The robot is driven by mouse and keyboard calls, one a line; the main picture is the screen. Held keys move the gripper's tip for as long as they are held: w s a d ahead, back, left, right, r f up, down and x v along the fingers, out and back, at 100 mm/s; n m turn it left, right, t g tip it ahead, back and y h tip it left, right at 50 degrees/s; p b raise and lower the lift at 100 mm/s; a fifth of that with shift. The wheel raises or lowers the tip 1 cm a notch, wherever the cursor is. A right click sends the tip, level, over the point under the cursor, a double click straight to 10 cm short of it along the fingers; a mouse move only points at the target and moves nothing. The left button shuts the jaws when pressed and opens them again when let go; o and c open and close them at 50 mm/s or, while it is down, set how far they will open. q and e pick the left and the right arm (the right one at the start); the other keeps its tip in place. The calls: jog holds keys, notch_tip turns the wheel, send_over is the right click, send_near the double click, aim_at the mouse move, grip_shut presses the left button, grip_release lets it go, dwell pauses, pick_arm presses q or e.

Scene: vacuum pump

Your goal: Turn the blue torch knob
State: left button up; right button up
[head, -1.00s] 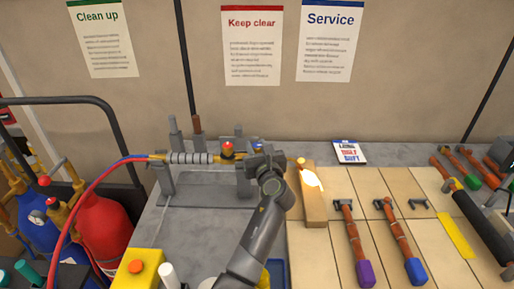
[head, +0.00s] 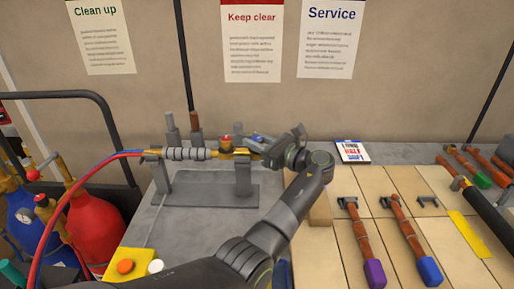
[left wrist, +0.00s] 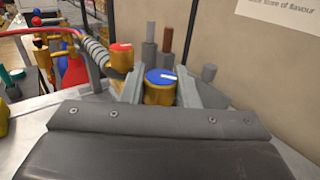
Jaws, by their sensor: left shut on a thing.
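The torch lies level on a grey stand (head: 243,178), with a ribbed grey handle (head: 188,154) and brass body. Its red knob (head: 226,140) is left of the gripper; it also shows in the left wrist view (left wrist: 121,50). The blue knob (left wrist: 160,77) has a white mark on top and a brass base. In the left wrist view it sits between the fingers of my left gripper (left wrist: 160,88), one on each side. In the head view my left gripper (head: 262,147) reaches the blue knob from the right. The torch tip is hidden behind my arm. My right gripper is out of view.
Red and blue hoses (head: 98,163) run left to a red cylinder (head: 92,228) and a blue one. A wooden block (head: 321,211) stands right of my arm. Several tools lie on boards at right. A small card (head: 352,152) lies behind.

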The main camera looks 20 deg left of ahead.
pick_arm(q)
jog(key=shift+f+n+g+b, duration=0.1)
jog(key=shift+n+g+b, duration=0.4)
jog(key=shift+g, duration=0.3)
jog(key=shift+g+y, duration=0.3)
jog(key=o, duration=1)
